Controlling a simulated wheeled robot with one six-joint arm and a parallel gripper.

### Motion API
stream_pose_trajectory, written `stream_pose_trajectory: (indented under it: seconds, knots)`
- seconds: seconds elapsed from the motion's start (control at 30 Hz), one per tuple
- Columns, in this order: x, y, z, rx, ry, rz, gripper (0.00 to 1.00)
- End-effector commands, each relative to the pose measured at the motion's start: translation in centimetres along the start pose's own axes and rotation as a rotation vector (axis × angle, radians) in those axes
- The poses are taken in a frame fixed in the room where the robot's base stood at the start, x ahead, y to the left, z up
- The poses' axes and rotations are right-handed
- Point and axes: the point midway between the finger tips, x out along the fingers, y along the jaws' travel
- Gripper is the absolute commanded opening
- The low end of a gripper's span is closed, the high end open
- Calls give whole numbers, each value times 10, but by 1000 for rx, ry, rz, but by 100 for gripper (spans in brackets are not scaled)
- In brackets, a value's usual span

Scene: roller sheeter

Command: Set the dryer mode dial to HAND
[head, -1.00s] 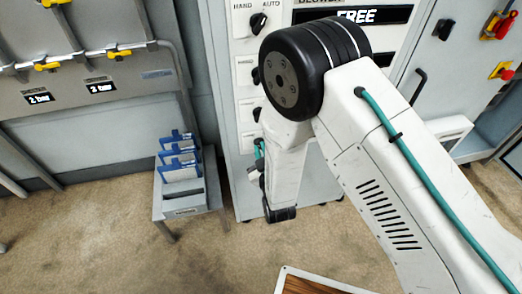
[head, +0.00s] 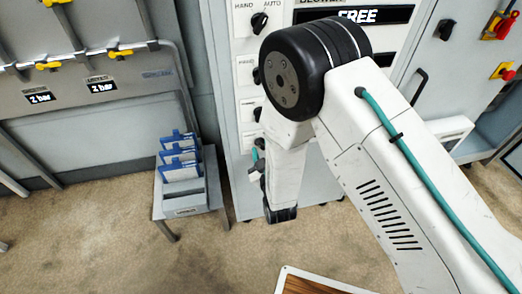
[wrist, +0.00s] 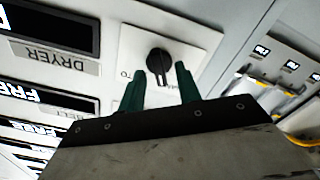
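The black dryer mode dial (wrist: 158,62) sits on a white plate beside the DRYER label (wrist: 55,58) in the wrist view, where the lettering is upside down. The letters "TO" show on the plate by my left finger; the word HAND is not visible there. My gripper (wrist: 160,85) has two green fingers standing apart, one on each side of the dial, with nothing held. I cannot tell whether a finger touches the dial. In the head view my arm hides most of my gripper and the dryer's part of the panel.
In the head view another HAND/AUTO dial (head: 259,22) is at the panel's top. A gauge panel (head: 120,85) with yellow valves is further left.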

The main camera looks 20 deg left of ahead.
Motion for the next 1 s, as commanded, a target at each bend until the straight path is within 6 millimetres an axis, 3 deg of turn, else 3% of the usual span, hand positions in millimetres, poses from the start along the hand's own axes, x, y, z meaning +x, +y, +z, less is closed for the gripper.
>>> stream_pose_trajectory:
  seconds: [0.5,1.0]
  knots:
    - [-72,-1,0,-1,1,-2,34]
    - [-76,-1,0,0,1,-2,34]
